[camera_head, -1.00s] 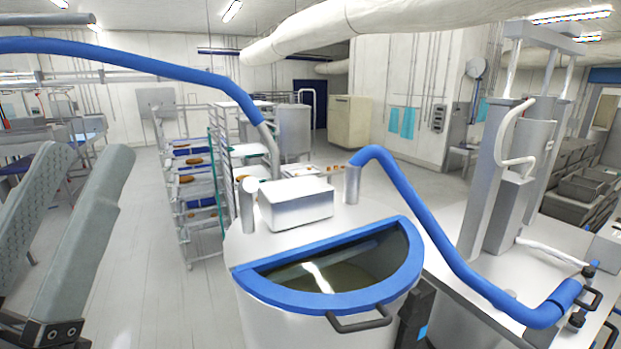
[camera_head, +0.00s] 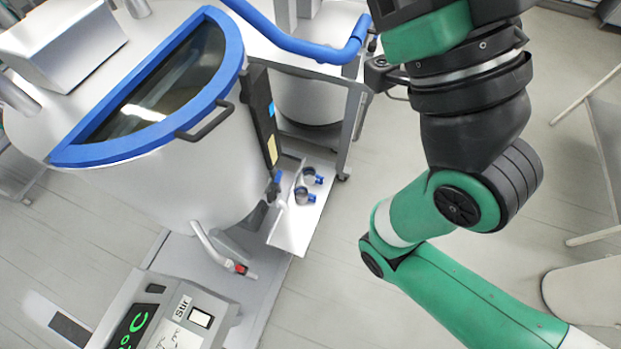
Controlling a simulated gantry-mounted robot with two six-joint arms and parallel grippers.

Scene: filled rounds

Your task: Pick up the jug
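I see no jug in the head view. My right arm is the green and black one; it rises from the bottom right and its wrist leaves at the top edge, so its gripper is out of frame. My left arm and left gripper are not in view.
A large steel vat (camera_head: 178,185) with a blue-rimmed opening (camera_head: 110,152) fills the left. A control panel (camera_head: 165,318) marked "Stir" stands below it. Small metal fittings with blue parts lie on a low shelf (camera_head: 292,238). A pale rounded object (camera_head: 585,292) stands at the right; the floor (camera_head: 335,300) between is clear.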

